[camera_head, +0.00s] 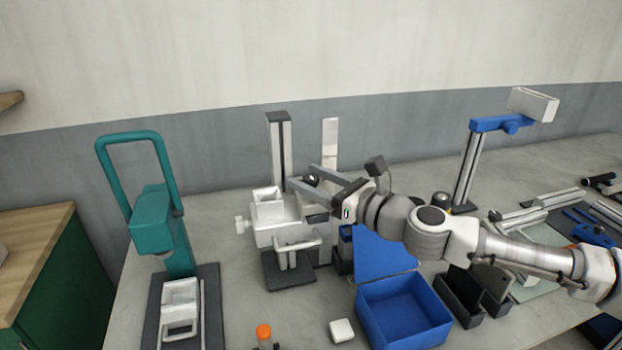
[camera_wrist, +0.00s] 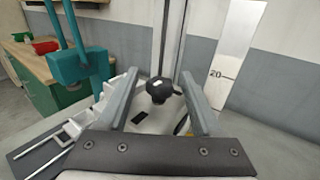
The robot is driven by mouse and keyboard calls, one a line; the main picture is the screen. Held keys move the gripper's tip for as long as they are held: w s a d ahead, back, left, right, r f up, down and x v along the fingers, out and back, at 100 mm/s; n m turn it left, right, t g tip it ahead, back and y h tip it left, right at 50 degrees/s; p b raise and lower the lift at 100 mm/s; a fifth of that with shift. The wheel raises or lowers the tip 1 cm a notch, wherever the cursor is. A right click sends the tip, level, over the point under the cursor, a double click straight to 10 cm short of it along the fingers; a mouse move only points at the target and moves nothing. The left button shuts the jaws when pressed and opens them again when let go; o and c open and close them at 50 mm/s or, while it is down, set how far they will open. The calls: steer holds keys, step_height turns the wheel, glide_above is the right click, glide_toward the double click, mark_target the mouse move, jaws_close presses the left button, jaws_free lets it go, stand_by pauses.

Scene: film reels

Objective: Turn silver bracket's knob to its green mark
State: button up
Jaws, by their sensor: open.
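The silver bracket (camera_head: 279,150) stands upright behind a white machine body at the middle of the bench. A black knob (camera_wrist: 159,92) with a small white mark on it sits between my fingers in the wrist view. It shows small and dark in the head view (camera_head: 311,181). My gripper (camera_head: 302,176) reaches in from the right and is open, with one finger on each side of the knob. In the wrist view my gripper (camera_wrist: 161,76) shows gaps between both fingers and the knob. I cannot make out a green mark.
A teal press (camera_head: 154,222) stands to the left. A pale upright scale (camera_wrist: 238,55) marked 20 is to the right in the wrist view. A blue open box (camera_head: 403,308), an orange-capped bottle (camera_head: 264,332) and a white block (camera_head: 341,330) are in front.

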jaws_close()
stand_by(0.3)
